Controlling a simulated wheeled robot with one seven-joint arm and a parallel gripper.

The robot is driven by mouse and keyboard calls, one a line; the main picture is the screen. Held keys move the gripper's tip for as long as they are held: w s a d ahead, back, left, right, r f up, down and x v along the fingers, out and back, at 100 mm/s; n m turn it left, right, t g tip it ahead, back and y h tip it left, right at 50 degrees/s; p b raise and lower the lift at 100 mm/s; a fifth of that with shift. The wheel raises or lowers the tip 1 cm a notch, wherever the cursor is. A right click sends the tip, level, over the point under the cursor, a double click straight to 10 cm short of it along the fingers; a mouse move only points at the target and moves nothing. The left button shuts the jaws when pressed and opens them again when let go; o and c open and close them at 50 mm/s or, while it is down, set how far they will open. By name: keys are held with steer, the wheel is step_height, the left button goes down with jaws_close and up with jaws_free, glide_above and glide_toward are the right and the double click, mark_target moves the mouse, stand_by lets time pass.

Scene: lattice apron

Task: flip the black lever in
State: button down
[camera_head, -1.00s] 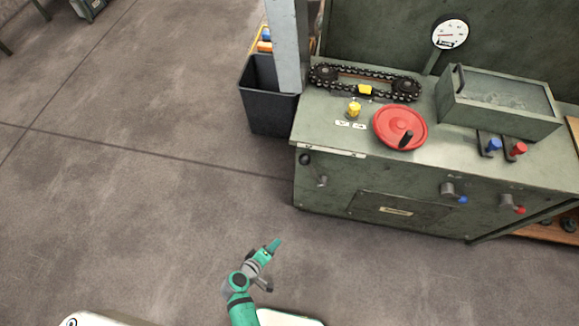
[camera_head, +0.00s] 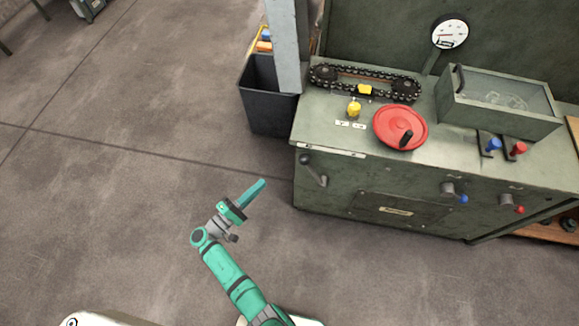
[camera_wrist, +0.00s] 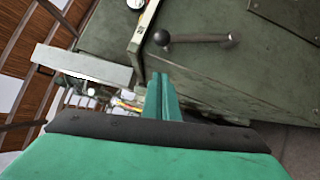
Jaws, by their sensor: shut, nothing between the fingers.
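The black lever (camera_head: 314,173) is on the front face of the green machine cabinet (camera_head: 350,195), near its left end. Its round black knob is at the upper left and its shaft slopes down to a pivot on the right. The wrist view also shows the lever (camera_wrist: 200,39), lying nearly level in that picture, with its knob at the left end. My gripper (camera_head: 262,183) is shut and empty, in the air to the left of the cabinet front, apart from the lever. In the wrist view its closed fingers (camera_wrist: 159,82) point toward the cabinet, below the knob.
A red handwheel (camera_head: 388,122), a yellow knob (camera_head: 354,108) and a chain drive (camera_head: 330,72) are on the cabinet top. Blue and red handles (camera_head: 518,150) are at the right. A dark bin (camera_head: 268,110) and grey post (camera_head: 286,45) stand at the left. Open floor lies in front.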

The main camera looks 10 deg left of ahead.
steer(key=shift+w+d, duration=0.1)
steer(key=s+d+x, duration=0.1)
steer(key=d+x, duration=0.1)
steer(key=x, duration=1)
steer(key=shift+d+r, duration=0.3)
steer(key=shift+d, duration=0.05)
